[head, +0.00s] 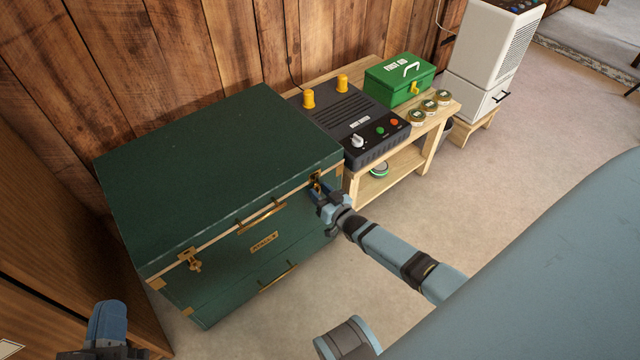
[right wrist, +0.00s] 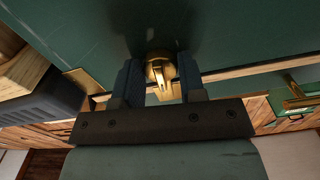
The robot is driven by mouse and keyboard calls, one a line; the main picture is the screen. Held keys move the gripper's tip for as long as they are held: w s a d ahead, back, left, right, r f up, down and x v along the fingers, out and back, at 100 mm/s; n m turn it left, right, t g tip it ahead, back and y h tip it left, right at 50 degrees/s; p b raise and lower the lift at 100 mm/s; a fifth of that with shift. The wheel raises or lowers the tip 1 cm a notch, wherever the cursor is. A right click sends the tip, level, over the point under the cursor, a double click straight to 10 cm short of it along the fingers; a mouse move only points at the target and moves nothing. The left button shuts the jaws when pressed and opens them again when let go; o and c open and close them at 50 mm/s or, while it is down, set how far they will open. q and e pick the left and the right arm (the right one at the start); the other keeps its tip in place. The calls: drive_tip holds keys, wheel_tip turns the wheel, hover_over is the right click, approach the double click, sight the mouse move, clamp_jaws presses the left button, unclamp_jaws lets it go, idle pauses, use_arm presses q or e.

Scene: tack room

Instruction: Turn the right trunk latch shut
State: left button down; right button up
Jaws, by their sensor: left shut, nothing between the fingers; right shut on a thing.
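The dark green trunk (head: 215,165) stands against the wooden wall with its lid down. Its right latch (head: 317,183) is brass and sits at the front right corner under the lid edge. My right gripper (head: 323,196) is at this latch and partly hides it. In the right wrist view the brass latch (right wrist: 160,72) lies between the two blue fingers of my right gripper (right wrist: 159,80), which are shut on it. The left latch (head: 191,260) is brass and free of any gripper. My left gripper (head: 107,322) is shut and empty at the lower left, apart from the trunk.
A wooden bench (head: 430,133) right of the trunk holds a dark control box (head: 350,115), a green first-aid box (head: 400,77) and small round tins (head: 429,106). A white appliance (head: 492,55) stands beyond. Open carpet (head: 500,160) lies to the right.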

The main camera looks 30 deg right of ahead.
use_arm(q)
drive_tip(key=shift+w+f, duration=0.1)
drive_tip(key=shift+f, duration=0.25)
use_arm(e)
drive_tip(key=shift+n, duration=0.6)
use_arm(q)
drive_tip(key=shift+a+r, duration=0.1)
use_arm(e)
drive_tip(key=o, duration=0.9)
use_arm(q)
wheel_tip(320, 180, down, 6)
drive_tip(key=a+g+y+p, duration=0.2)
drive_tip(key=g+p, duration=0.1)
drive_tip(key=shift+s+a+f+y+p, duration=0.25)
drive_tip(key=shift+s+a+y+p, duration=0.05)
drive_tip(key=shift+s+y+p, duration=0.15)
use_arm(e)
drive_tip(key=s+d, duration=0.1)
drive_tip(key=s, duration=1.2)
drive_tip(key=shift+s, duration=0.35)
